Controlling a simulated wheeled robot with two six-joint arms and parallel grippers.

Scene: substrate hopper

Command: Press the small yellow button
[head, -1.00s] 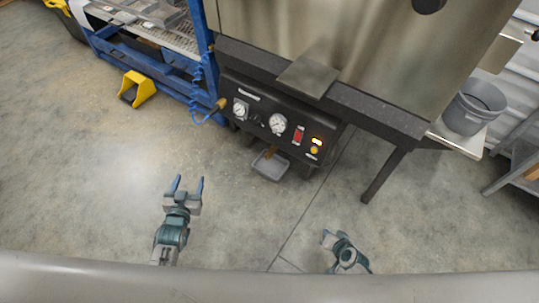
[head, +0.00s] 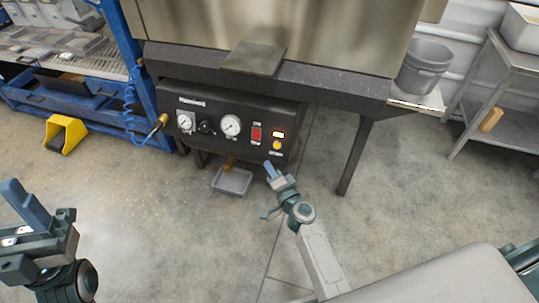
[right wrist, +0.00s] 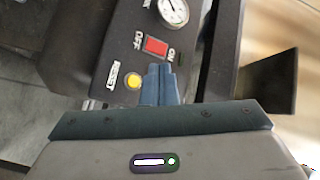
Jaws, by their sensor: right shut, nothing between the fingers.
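The small yellow button (head: 277,145) is at the right end of the black control panel (head: 213,144), below a lit orange indicator. My right gripper (head: 268,166) is shut and empty, just below and a little left of the button in the head view. In the right wrist view the closed fingertips (right wrist: 158,70) appear beside the yellow button (right wrist: 133,82), which has a RESET label. I cannot tell whether they touch the panel. My left gripper (head: 40,215) is at the lower left, far from the panel; its jaw opening is unclear.
A red rocker switch (head: 256,133) with ON and OFF marks is close to the button. Gauges (head: 231,125) and a knob are further left. A metal plate (head: 254,58) juts out above. A grey tray (head: 232,181) is below the panel. A table leg (head: 354,158) stands right.

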